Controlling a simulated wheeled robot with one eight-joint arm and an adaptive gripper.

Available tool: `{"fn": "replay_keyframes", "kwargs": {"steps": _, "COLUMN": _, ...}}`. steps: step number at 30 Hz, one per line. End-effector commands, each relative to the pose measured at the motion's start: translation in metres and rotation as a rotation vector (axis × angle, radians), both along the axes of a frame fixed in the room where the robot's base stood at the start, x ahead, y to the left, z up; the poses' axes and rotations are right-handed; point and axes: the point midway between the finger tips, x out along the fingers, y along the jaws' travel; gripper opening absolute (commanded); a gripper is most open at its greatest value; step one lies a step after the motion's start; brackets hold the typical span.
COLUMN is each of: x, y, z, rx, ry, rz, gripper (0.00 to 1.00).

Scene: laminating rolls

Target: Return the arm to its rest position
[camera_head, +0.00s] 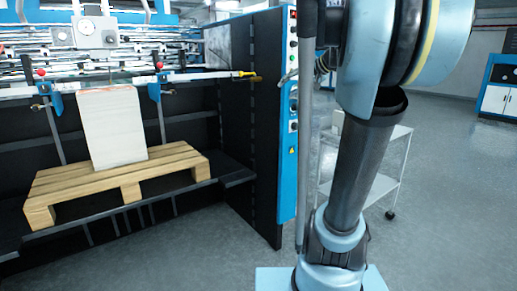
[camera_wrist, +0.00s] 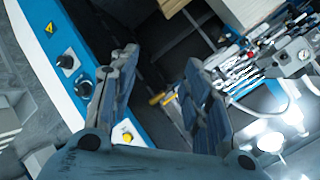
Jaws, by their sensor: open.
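My arm stands upright at the right of the head view, with its upper links rising out of the top of the picture. My gripper (camera_wrist: 160,108) shows in the wrist view, with its two fingers spread apart and nothing between them. Its fingers point at the machine front, with the blue control panel (camera_wrist: 68,62) on the left and a yellow handle (camera_wrist: 158,98) behind the gap. The gripper itself does not show in the head view.
A large machine with a blue-edged panel (camera_head: 286,165) stands left of my arm. A paper stack (camera_head: 112,128) rests on a wooden pallet (camera_head: 175,162) inside it. A white wheeled cart (camera_head: 392,160) stands behind my arm. Grey floor (camera_head: 450,215) is clear at the right.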

Motion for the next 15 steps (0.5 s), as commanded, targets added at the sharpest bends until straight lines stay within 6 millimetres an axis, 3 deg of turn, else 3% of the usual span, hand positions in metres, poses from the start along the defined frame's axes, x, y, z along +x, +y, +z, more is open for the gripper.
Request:
{"fn": "replay_keyframes", "kwargs": {"steps": 1, "x": -0.021, "y": 0.007, "z": -0.026, "rx": -0.043, "ry": 0.031, "rz": 0.024, "gripper": 0.44}}
{"fn": "replay_keyframes", "kwargs": {"steps": 7, "x": -0.097, "y": 0.014, "z": -0.123, "rx": -0.227, "ry": 0.161, "rz": 0.088, "gripper": 0.44}}
{"fn": "replay_keyframes", "kwargs": {"steps": 15, "x": -0.200, "y": -0.008, "z": -0.252, "rx": -0.499, "ry": 0.326, "rz": 0.135, "gripper": 0.44}}
